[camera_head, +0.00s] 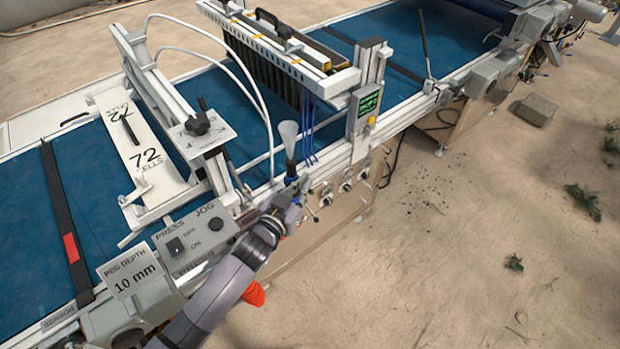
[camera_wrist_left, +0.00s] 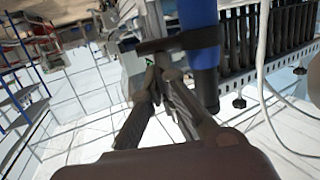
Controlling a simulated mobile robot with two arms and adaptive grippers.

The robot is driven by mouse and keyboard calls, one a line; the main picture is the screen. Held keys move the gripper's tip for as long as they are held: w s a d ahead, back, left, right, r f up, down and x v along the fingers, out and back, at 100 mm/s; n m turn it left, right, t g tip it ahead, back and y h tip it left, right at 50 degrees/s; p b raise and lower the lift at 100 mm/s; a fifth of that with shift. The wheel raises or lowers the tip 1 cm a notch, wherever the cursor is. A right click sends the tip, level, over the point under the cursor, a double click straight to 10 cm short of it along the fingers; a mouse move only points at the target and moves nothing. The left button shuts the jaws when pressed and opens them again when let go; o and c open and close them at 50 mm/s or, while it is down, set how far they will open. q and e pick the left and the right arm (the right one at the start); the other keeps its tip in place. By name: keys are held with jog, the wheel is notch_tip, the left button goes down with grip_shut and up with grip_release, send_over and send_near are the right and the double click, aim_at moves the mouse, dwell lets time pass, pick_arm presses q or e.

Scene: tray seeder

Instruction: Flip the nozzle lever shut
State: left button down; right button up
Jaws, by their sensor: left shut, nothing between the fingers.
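A dark bar (camera_wrist_left: 178,41), apparently the nozzle lever, crosses the cylinder and sticks out to the left, roughly level in that picture. My left gripper (camera_head: 293,198) is right beside the blue body; in the wrist view its fingertips (camera_wrist_left: 162,73) meet, empty, just below the bar. I cannot tell whether they touch it. The lever is not clear in the head view. My right gripper is out of view.
The control panel (camera_head: 366,103) and several knobs are right of the blue body. The JOG switch box (camera_head: 196,243) is left of my arm. White hoses (camera_head: 243,75) arch over the blue belt (camera_head: 85,208). Sandy ground to the right is mostly open.

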pick_arm(q)
jog(key=shift+s+a+p, duration=0.3)
jog(key=shift+a+p, duration=0.15)
jog(key=shift+p, duration=0.05)
jog(key=shift+s+a+f+p, duration=0.1)
jog(key=shift+s+a+p, duration=0.15)
jog(key=shift+a+p, duration=0.2)
jog(key=shift+s, duration=0.1)
jog(key=v, duration=1.2)
dwell(0.4)
